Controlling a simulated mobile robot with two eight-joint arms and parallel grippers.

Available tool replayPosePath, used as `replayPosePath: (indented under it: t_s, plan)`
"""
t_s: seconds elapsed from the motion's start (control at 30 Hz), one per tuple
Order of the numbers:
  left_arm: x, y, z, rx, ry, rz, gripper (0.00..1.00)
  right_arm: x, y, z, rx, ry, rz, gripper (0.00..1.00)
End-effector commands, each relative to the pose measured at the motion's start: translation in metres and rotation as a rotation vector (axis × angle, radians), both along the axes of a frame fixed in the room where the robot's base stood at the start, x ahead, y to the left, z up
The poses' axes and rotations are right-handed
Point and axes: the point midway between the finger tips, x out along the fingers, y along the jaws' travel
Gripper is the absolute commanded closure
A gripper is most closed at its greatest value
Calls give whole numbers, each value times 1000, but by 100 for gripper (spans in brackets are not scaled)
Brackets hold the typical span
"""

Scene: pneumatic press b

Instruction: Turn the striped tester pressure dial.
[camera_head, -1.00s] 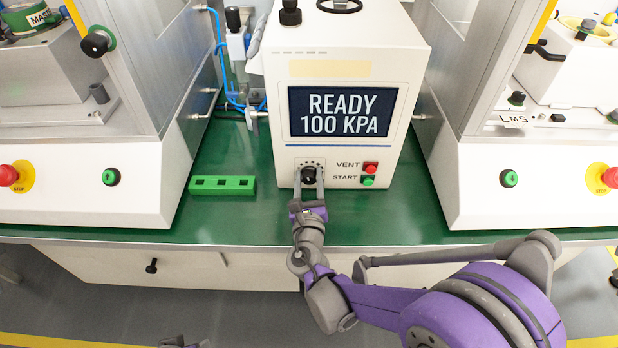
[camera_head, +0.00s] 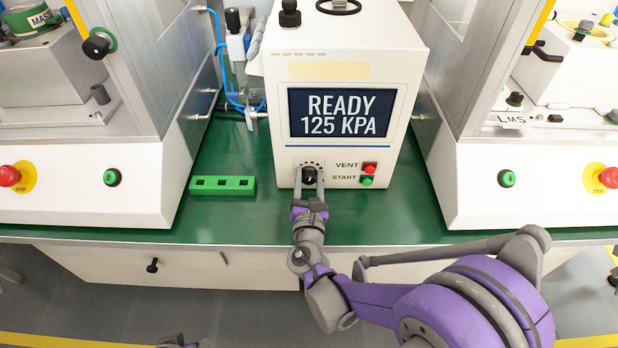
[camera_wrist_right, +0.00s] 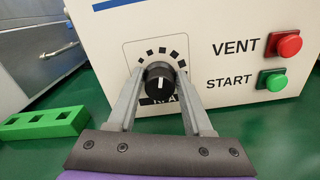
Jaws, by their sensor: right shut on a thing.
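The tester (camera_head: 345,70) is a white box on the green bench, with a screen (camera_head: 341,112) reading "READY 125 KPA". Its black pressure dial (camera_head: 310,177) is at the lower left of the front, ringed by black marks. In the right wrist view the dial (camera_wrist_right: 160,80) shows a white pointer line that stands close to upright. My right gripper (camera_head: 310,182) is shut on the dial, one finger on each side; the fingers (camera_wrist_right: 160,88) also show in the wrist view. At the bottom left edge a small grey piece, perhaps of my left gripper (camera_head: 183,343), shows.
A red VENT button (camera_head: 370,168) and a green START button (camera_head: 367,181) sit right of the dial. A green block with square holes (camera_head: 222,186) lies left of the tester. White machines with red stop buttons (camera_head: 9,176) stand on both sides.

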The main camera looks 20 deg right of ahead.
Motion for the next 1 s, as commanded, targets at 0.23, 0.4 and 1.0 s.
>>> replayPosePath:
  t_s: [0.23, 0.4, 1.0]
  plan:
    - [0, 0, 0, 0, 0, 0, 50, 0, 0, 0, 9, -2, 1, 100]
    - [0, 0, 0, 0, 0, 0, 50, 0, 0, 0, 8, -2, 1, 100]
    - [0, 0, 1, 0, 0, 0, 50, -12, 4, 0, 7, -2, 1, 19]
